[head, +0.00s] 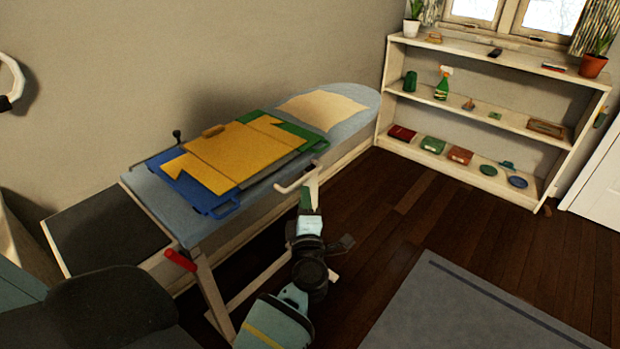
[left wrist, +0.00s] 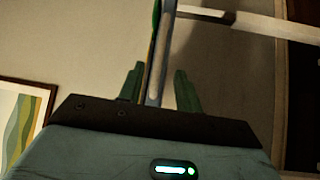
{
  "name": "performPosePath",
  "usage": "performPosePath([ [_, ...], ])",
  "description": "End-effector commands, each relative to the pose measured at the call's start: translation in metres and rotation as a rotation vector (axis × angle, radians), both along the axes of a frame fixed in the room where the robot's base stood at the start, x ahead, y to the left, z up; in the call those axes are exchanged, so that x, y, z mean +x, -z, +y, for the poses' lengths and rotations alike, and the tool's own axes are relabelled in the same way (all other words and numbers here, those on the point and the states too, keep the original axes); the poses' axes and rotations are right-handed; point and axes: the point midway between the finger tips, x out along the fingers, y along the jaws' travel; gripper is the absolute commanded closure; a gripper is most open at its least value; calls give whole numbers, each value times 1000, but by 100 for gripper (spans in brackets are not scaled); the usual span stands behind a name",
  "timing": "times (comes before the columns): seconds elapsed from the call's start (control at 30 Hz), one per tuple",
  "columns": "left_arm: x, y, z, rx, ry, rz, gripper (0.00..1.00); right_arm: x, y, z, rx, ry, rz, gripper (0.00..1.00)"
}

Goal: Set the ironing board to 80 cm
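The ironing board (head: 155,197) has a pale blue top and runs diagonally along the wall, on pale legs (head: 212,290). A red lever (head: 180,260) sticks out under its near end. My left gripper (head: 309,185) is at the board's front edge, by a cream bar (head: 292,186). In the left wrist view, its green fingers (left wrist: 160,82) are apart, with the thin edge of the board (left wrist: 155,75) between them. The edge looks close to the fingers, but I cannot tell whether both touch. My right gripper is not in view.
A blue, yellow and green folding board (head: 225,160) and a cream cloth (head: 322,108) lie on the ironing board. A dark panel (head: 105,228) is at its near end. A shelf unit (head: 460,170) stands at the back right. The dark floor and grey rug (head: 460,310) are clear.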

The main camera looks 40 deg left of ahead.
Motion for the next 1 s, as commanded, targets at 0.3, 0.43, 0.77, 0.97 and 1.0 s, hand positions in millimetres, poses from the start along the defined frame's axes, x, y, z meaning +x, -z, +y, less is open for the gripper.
performPosePath([
  [0.3,24,-5,21,5,0,-1,66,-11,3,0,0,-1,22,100],
  [0.43,39,-7,33,4,1,0,66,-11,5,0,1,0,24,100],
  [0.77,59,-10,49,4,2,1,66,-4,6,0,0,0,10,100],
  [0.97,59,-10,50,3,2,0,66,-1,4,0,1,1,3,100],
  [1.0,59,-10,50,3,3,0,66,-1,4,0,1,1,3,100],
])
